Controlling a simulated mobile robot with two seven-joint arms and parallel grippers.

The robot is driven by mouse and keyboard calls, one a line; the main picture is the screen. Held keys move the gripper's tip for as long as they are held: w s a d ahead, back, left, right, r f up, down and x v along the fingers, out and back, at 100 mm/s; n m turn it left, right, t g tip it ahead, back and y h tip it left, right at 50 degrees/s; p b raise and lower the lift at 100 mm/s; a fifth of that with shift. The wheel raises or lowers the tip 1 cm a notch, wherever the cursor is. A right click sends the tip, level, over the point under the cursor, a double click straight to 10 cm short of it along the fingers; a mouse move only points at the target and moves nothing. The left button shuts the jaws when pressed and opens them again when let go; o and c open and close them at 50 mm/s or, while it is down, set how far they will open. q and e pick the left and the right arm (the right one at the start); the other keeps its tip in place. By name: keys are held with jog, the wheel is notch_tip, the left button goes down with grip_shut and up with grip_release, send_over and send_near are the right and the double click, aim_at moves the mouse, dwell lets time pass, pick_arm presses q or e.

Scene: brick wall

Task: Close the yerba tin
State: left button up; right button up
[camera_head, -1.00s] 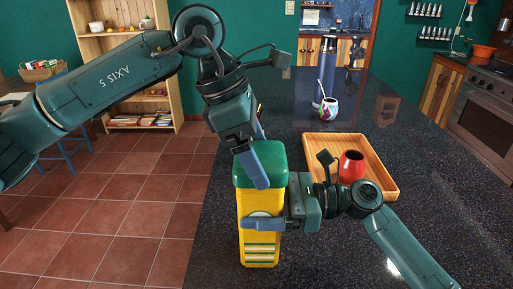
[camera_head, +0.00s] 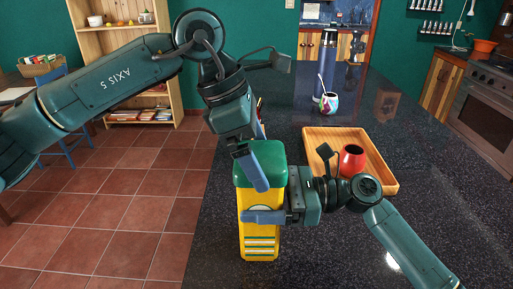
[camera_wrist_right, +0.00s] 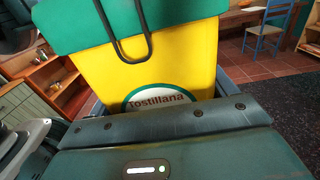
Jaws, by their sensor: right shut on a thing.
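The yerba tin (camera_head: 260,246) is a tall yellow box with a green lid (camera_head: 262,152), upright at the counter's left edge. The lid sits over the tin's top; I cannot tell whether it is fully seated. In the right wrist view the tin (camera_wrist_right: 190,62) shows its label and a dark wire loop below the green lid (camera_wrist_right: 150,18). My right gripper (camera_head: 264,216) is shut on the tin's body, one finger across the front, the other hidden. My left gripper (camera_head: 260,150) is at the lid, fingers apart, one in front and the other mostly hidden behind.
A wooden tray (camera_head: 384,181) with a red cup (camera_head: 352,160) lies to the right, close to my right arm. A patterned mate cup (camera_head: 329,103) and a blue flask (camera_head: 327,65) stand farther back. The dark counter (camera_head: 440,170) is clear at right.

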pick_arm(q)
jog(key=v, duration=1.2)
pick_arm(e)
jog(key=o, duration=1.3)
jog(key=shift+c, duration=0.2)
pick_arm(q)
notch_tip(320, 180, down, 3)
jog(key=shift+r+b, duration=0.25)
jog(key=shift+b, duration=0.95)
pick_arm(e)
jog(key=d, duration=1.3)
jog(key=shift+d, duration=0.1)
